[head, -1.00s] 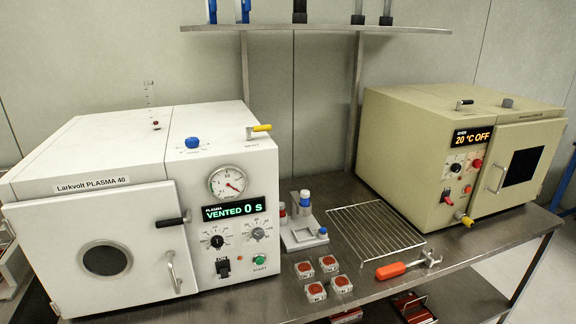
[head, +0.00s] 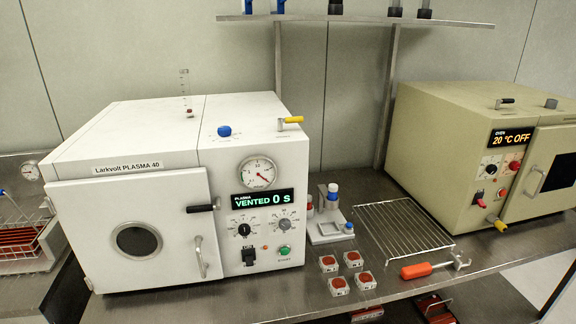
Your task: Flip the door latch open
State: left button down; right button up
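The white plasma machine (head: 225,140) stands on the left of the steel bench, its display reading "VENTED 0 s". Its front door (head: 90,215) has a round dark window and looks closed. A black-handled door latch (head: 203,207) lies roughly horizontal at the door's upper right edge. A curved metal door handle (head: 200,258) sits below the latch. The beige oven (head: 440,150) on the right has its own door (head: 545,172) and a display reading "20 °C OFF". Neither of my grippers shows in the head view.
A wire rack (head: 400,228), an orange-handled tool (head: 425,270), several small white boxes with red-brown tops (head: 366,281) and a bottle stand (head: 328,230) lie between the machines. A shelf (head: 350,17) hangs above. The bench front edge below the plasma door is clear.

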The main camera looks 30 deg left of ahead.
aim_at(207, 208)
jog(key=u, duration=1.5)
